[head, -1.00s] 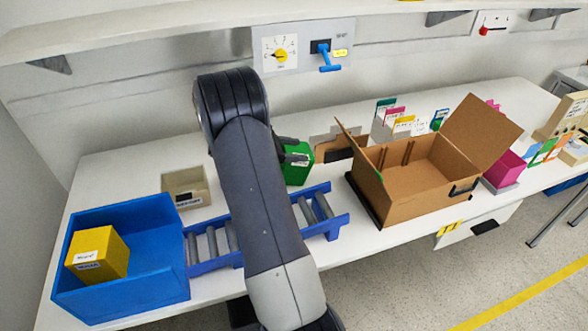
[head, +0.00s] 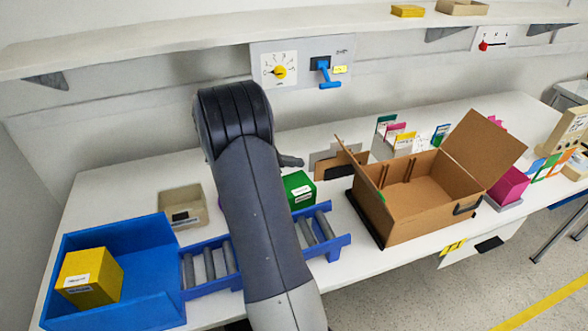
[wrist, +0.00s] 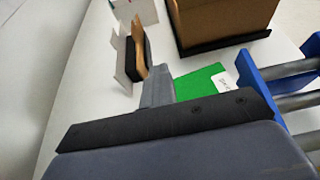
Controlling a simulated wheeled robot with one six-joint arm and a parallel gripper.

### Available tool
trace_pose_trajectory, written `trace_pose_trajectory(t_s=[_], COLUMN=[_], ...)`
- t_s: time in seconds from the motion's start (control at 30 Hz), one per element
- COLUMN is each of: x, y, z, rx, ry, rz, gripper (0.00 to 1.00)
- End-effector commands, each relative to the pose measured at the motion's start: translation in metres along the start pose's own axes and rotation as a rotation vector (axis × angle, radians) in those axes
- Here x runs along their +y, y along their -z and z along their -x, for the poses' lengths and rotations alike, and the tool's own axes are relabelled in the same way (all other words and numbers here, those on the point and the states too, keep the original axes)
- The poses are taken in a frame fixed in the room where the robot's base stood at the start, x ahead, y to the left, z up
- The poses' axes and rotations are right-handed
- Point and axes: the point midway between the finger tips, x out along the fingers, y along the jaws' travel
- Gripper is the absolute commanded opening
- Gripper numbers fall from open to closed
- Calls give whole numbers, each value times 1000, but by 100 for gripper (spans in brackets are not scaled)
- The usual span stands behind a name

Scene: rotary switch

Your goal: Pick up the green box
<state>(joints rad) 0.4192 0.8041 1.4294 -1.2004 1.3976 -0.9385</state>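The green box (head: 299,190) stands on the white table just behind the blue roller conveyor, partly hidden by my arm. It has a white label. In the head view, a dark fingertip of my gripper (head: 290,161) shows at the box's upper left; the rest is hidden behind my arm. In the wrist view, part of the green box (wrist: 201,83) shows beyond the dark gripper body, and a grey finger (wrist: 158,91) lies close to its left side. Contact and the other finger cannot be made out.
The blue roller conveyor (head: 205,269) is in front of the box. A blue bin (head: 150,245) with a yellow box (head: 90,278) is at left. An open cardboard box (head: 425,215) stands to the right. A wall panel (head: 303,60) hangs behind.

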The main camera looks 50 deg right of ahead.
Motion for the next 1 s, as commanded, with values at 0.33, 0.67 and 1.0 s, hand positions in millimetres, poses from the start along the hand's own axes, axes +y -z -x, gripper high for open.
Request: trace_pose_trajectory(t_s=[0.33, 0.67, 1.0], x=[1, 1, 1], y=[-45, -48, -48], z=[20, 21, 21], rx=[-3, -4, -5], ry=[-5, -6, -6], rz=[-11, -13, -14], gripper=[0, 5, 33])
